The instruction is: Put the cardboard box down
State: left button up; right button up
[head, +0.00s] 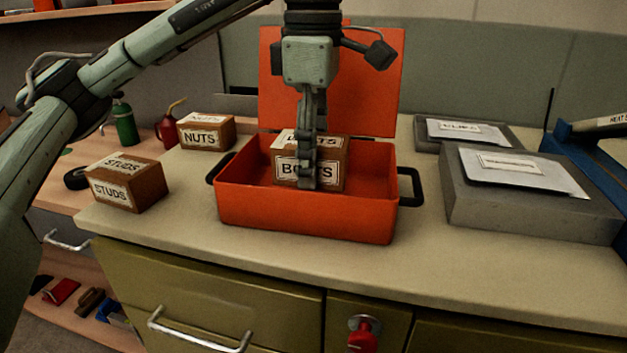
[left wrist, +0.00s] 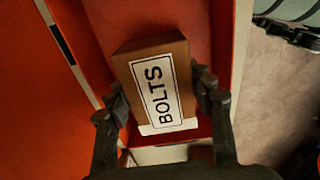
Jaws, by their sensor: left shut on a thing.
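The cardboard box labelled BOLTS (head: 334,178) is inside the open orange toolbox (head: 300,221), near its middle. My left gripper (head: 308,180) comes down from above with its fingers on the box. In the left wrist view the BOLTS box (left wrist: 152,85) sits between the two fingers (left wrist: 162,100) of the gripper, with the orange walls around it. The gripper is shut on the box. Whether the box's underside touches the toolbox floor is hidden by the front wall.
Boxes labelled NUTS (head: 206,133) and STUDS (head: 126,184) stand on the counter (head: 190,222) left of the toolbox. Grey cases (head: 530,205) stand at the right. The toolbox lid (head: 375,80) is raised behind. Black handles (head: 410,187) stick out at the toolbox ends.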

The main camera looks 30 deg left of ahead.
pick_arm(q)
notch_tip(320, 180, down, 3)
jog(key=shift+r, duration=0.1)
pick_arm(e)
jog(key=shift+w+r, duration=0.15)
jog(key=shift+r, duration=0.75)
pick_arm(q)
jog(key=shift+f+b, duration=0.25)
jog(key=shift+b, duration=0.1)
jog(key=o, duration=1.6)
pick_arm(e)
jog(key=shift+w+r, duration=0.1)
jog(key=shift+r, duration=0.15)
